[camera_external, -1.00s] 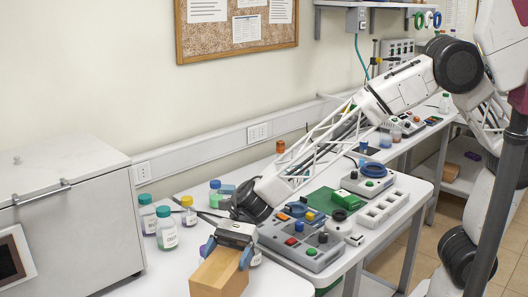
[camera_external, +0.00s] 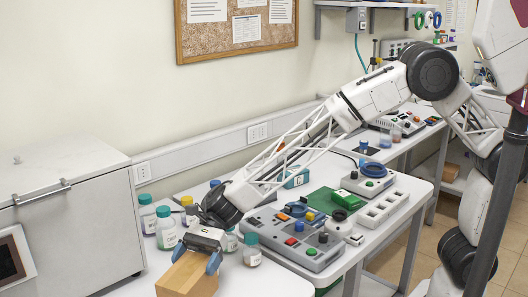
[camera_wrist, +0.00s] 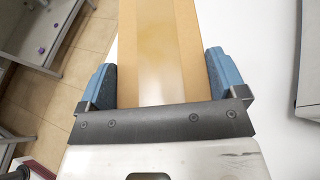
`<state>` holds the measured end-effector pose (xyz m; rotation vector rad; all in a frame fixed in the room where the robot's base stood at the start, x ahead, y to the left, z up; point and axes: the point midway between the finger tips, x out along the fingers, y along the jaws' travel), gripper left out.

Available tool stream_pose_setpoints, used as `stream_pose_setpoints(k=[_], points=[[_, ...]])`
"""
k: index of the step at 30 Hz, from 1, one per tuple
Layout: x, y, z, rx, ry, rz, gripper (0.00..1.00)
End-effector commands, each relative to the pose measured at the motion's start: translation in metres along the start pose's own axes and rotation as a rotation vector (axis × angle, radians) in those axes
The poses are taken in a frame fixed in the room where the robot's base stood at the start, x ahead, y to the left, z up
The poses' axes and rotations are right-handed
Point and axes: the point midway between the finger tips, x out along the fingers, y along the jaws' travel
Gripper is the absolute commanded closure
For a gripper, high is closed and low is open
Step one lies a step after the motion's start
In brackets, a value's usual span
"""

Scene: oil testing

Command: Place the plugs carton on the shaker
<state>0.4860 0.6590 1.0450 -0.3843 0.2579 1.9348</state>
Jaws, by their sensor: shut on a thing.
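My gripper (camera_external: 196,257) is shut on a light brown carton (camera_external: 188,280), probably the plugs carton, at the front of the white bench. In the wrist view, the blue fingers of my gripper (camera_wrist: 160,82) press on both sides of the carton (camera_wrist: 158,40), which has a paler strip along its middle. The carton's lower end is cut off by the picture edge, so I cannot tell whether it touches the bench. No label marks the shaker; a grey device with coloured buttons (camera_external: 306,246) stands right of my gripper, and I cannot tell whether it is the shaker.
Capped bottles stand around my gripper, including a teal-capped one (camera_external: 252,250) close on its right and another (camera_external: 166,228) behind. A grey cabinet (camera_external: 70,235) stands on the left.

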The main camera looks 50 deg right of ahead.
Motion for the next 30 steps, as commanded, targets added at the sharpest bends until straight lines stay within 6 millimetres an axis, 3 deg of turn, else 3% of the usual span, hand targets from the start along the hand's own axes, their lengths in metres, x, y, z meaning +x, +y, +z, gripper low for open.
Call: stream_pose_setpoints(k=[15, 21, 30], points=[[0.034, -0.058, 0.007, -0.001, 0.0, -0.001, 0.53], [0.041, -0.069, 0.009, -0.002, 0.0, -0.001, 0.53], [0.041, -0.07, 0.01, -0.001, 0.0, -0.001, 0.53]])
